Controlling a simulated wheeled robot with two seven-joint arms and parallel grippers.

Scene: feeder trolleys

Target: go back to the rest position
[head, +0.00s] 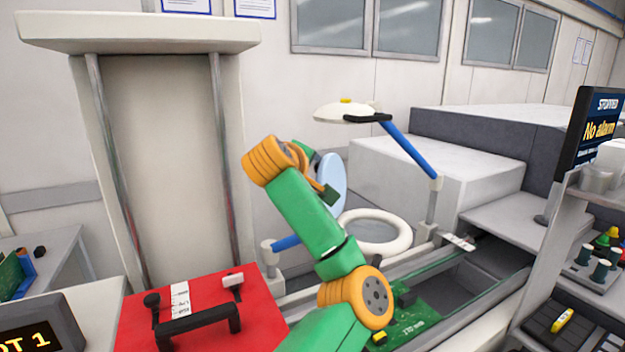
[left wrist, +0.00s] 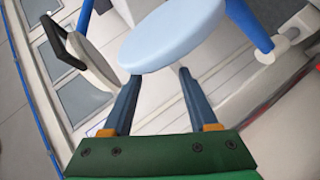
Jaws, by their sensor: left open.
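My left arm, green with orange joints, rises from the bottom middle of the head view. My left gripper (head: 328,194) is mostly hidden behind the forearm there, close to a pale blue disc (head: 334,176). In the left wrist view my left gripper (left wrist: 159,75) is open, with nothing between its two blue-grey fingers. The pale blue disc (left wrist: 172,36) shows just beyond the fingertips; I cannot tell whether they touch it. My right gripper is in neither view.
A white lamp head (head: 345,111) on a blue arm (head: 410,150) and a white ring (head: 376,232) stand near my arm. A red case (head: 255,310) with a black handle is at lower left. A green circuit board (head: 430,302) lies on the rails. A screen (head: 597,130) stands right.

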